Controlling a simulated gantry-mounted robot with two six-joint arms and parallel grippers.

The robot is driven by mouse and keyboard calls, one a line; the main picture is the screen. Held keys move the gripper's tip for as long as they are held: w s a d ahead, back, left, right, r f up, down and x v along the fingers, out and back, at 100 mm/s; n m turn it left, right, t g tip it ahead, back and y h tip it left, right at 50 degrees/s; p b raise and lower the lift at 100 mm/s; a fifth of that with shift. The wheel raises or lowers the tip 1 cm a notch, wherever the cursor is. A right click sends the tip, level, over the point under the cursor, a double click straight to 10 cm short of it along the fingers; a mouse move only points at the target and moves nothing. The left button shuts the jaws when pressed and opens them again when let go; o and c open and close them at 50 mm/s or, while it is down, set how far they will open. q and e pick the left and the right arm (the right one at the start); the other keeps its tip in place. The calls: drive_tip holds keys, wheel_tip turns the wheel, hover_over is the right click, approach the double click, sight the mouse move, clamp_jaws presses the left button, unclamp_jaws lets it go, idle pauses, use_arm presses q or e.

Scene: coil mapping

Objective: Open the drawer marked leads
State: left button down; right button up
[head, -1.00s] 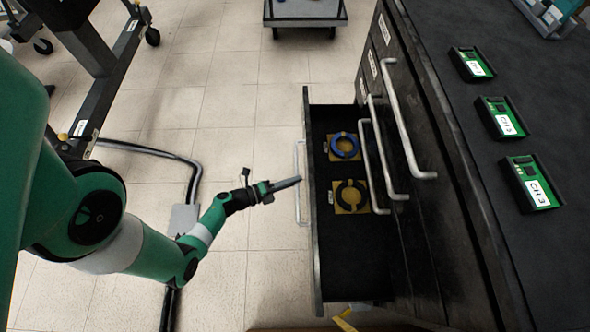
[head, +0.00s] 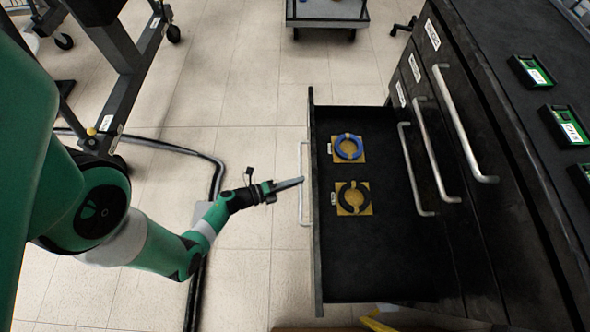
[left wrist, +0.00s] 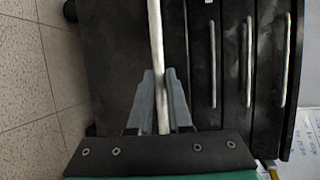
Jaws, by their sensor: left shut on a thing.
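A black drawer (head: 390,265) stands well out from the dark cabinet (head: 480,110) in the head view. Its silver bar handle (head: 303,205) is on its front, at the left. My left gripper (head: 300,182) is at this handle. In the left wrist view the fingers (left wrist: 161,100) are shut around the handle bar (left wrist: 158,50). Inside the drawer lie a blue coil (head: 348,147) and a black coil (head: 353,197) on tan squares. I cannot read the drawer's label. My right gripper is not in view.
Other closed drawers have silver handles (head: 465,125). Green modules (head: 565,127) sit on the cabinet top. A black-framed stand (head: 110,90) and a cart (head: 327,12) stand on the tiled floor. Dark cable (head: 205,260) lies left of the drawer.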

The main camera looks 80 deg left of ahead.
use_arm(q)
drive_tip(key=c, duration=0.8)
unclamp_jaws()
drive_tip(key=shift+w, duration=0.1)
drive_tip(key=shift+c, duration=0.2)
drive_tip(key=p+v, duration=0.3)
drive_tip(key=v, duration=0.8)
drive_tip(key=shift+s+p, duration=0.3)
drive_tip(key=shift+s, duration=0.1)
